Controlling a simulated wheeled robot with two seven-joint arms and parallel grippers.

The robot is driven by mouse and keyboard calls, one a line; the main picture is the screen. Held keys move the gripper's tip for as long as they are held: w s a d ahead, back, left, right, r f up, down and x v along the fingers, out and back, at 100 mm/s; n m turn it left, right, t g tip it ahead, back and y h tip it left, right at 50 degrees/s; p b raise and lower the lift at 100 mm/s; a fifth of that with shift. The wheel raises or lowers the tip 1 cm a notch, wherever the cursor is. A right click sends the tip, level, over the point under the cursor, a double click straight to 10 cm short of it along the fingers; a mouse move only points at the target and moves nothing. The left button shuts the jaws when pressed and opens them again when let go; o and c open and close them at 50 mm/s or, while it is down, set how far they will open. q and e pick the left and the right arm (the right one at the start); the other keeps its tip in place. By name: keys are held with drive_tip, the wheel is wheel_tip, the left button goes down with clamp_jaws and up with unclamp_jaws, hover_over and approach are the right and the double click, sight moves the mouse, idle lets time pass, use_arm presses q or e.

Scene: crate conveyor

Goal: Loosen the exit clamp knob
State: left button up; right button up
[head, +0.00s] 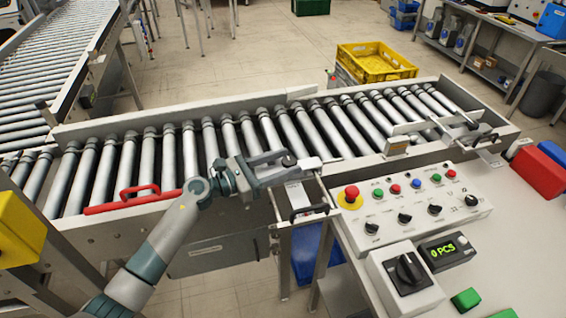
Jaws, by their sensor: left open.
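I cannot tell whether either finger touches the knob. My right gripper is not in view.
The roller conveyor (246,112) holds no crate. A red handle (133,199) lies along its near rail. A control panel (416,210) with a red stop button (351,193) stands at right.

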use_arm(q)
drive_tip(key=c, duration=1)
drive_tip(key=shift+c, duration=0.2)
drive_tip(key=shift+r, duration=0.1)
drive_tip(key=shift+s+r+n+t+y+p, duration=0.1)
drive_tip(key=shift+n+t+y+p, duration=0.4)
drive_tip(key=shift+p, duration=0.5)
drive_tip(key=n+t+y+p, duration=0.1)
drive_tip(key=p, duration=0.1)
drive_tip(key=n+t+y+p, duration=0.1)
drive_tip(key=t+p, duration=0.1)
drive_tip(key=n+t+y+p, duration=0.1)
drive_tip(key=p, duration=0.1)
drive_tip(key=shift+s+d+r+n+y+p, duration=0.2)
drive_tip(key=shift+d+n+y+p, duration=0.1)
drive_tip(key=shift+y, duration=0.1)
drive_tip(key=shift+f+n+t+y+p, duration=0.15)
drive_tip(key=shift+n+t+y+p, duration=0.3)
drive_tip(key=shift+t+p, duration=0.2)
drive_tip(key=shift+f+n+y+p, duration=0.25)
drive_tip(key=shift+y+p, duration=0.1)
drive_tip(key=shift+y, duration=0.1)
